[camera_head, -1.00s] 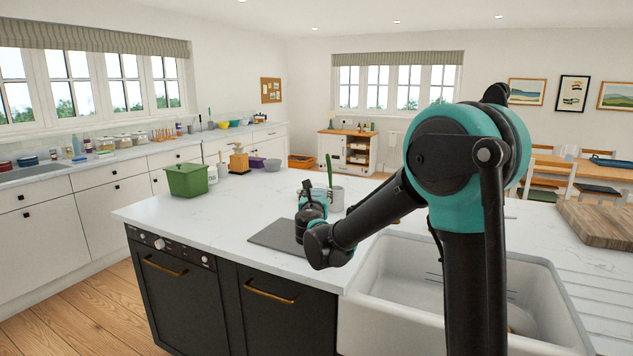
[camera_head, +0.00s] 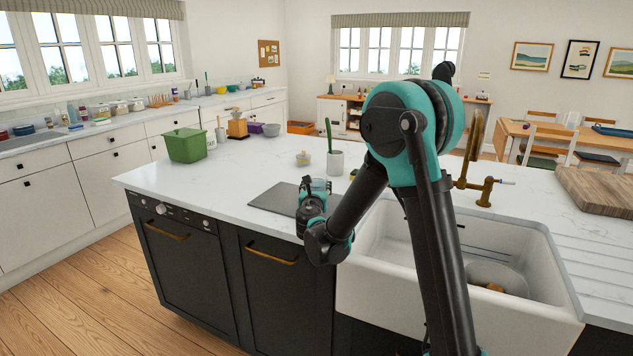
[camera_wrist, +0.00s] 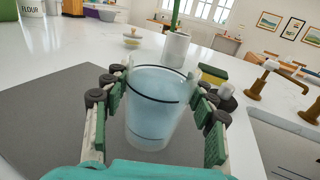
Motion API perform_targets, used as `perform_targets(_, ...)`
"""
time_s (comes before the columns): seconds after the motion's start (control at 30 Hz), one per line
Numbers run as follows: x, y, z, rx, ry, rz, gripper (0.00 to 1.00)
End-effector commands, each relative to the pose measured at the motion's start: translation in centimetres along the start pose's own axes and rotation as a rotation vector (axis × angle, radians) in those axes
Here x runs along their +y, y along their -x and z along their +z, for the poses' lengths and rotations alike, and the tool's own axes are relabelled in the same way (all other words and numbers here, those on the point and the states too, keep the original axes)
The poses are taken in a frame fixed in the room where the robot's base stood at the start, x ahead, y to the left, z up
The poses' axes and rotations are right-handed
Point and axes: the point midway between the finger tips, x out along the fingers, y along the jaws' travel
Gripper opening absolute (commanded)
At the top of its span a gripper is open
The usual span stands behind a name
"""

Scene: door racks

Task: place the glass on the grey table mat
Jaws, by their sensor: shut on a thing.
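The glass (camera_wrist: 152,105) is a clear, bluish tumbler with dark rings, upright between the fingers of my gripper (camera_wrist: 160,117) in the wrist view. My gripper is shut on it. The grey table mat (camera_wrist: 40,115) lies flat on the white counter, behind and to the left of the glass in the wrist view. In the head view the mat (camera_head: 270,197) shows left of my gripper (camera_head: 315,184), which is by the mat's right end. The glass is mostly hidden there by my wrist. I cannot tell whether its base touches anything.
A yellow-green sponge (camera_wrist: 213,75) is right of the glass. The white sink (camera_head: 400,265) and brass tap (camera_head: 487,190) are to the right. Counter left of the mat is clear.

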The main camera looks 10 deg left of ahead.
Motion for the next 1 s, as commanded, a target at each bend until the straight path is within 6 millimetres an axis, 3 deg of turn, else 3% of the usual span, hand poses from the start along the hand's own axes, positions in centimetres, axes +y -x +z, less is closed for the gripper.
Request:
perform_targets(0.3, 0.0, 0.0, -0.3, 0.0, 0.0, 0.0, 0.05)
perform_targets(0.33, 0.0, 0.0, -0.2, 0.0, 0.0, 0.0, 0.6)
perform_targets(0.47, 0.0, 0.0, -0.2, 0.0, 0.0, 0.0, 0.76)
perform_targets(0.83, 0.0, 0.0, 0.0, 0.0, 0.0, 0.0, 0.77)
perform_targets(1.0, 0.1, 2.1, 0.0, 0.0, 0.0, 0.002, 0.77)
